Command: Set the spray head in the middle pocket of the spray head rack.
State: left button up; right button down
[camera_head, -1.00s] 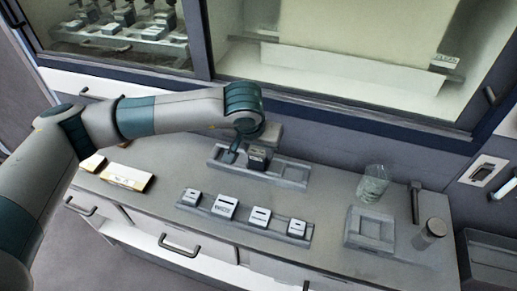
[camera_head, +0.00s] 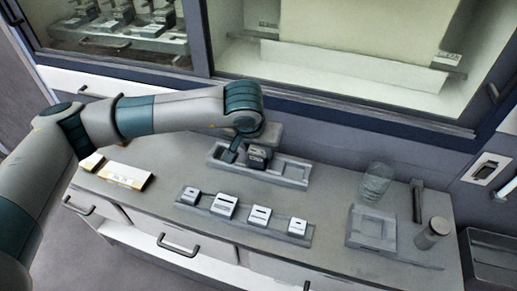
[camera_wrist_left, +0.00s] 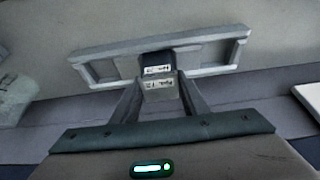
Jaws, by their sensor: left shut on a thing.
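The spray head rack (camera_head: 299,184) is a long grey tray with pockets in a row, on the bench below the cabinet window. The spray head (camera_head: 259,155) is a dark block with a pale label, upright at the rack's middle. My left gripper (camera_head: 246,150) is shut on it from above. In the left wrist view, the spray head (camera_wrist_left: 157,66) sits between the fingers (camera_wrist_left: 158,85) and covers the middle of the rack (camera_wrist_left: 105,48). The end pockets look empty. I cannot tell whether the spray head touches the pocket floor. My right gripper is not in view.
A front tray (camera_head: 180,206) holds several white-topped blocks. A clear glass (camera_head: 375,181), a square grey fixture (camera_head: 372,231), a capped jar (camera_head: 432,234) and an upright dark bar (camera_head: 417,201) stand at the right. White boxes (camera_head: 126,176) lie at the left.

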pick_arm(q)
jog(key=shift+f+b, duration=0.25)
jog(key=shift+b, duration=0.15)
